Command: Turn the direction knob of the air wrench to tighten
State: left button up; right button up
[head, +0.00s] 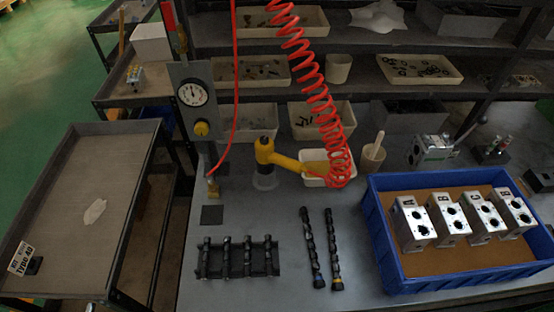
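The yellow air wrench (284,161) is on the grey workbench (225,215), a little left of the picture's middle in the head view. Neither of my grippers is in view.
A blue crate (383,238) with several lettered valve blocks stands at the right. A black rack (238,275) with dark spools and two long dark rods (313,250) lie in front. A gauge panel (195,97) stands left; a white bin (313,158) sits behind the handle.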

aim_at(264, 140)
jog(key=k+j+z, duration=0.15)
jog(key=z, duration=0.35)
jog(key=k+z, duration=0.3)
jog(key=z, duration=0.2)
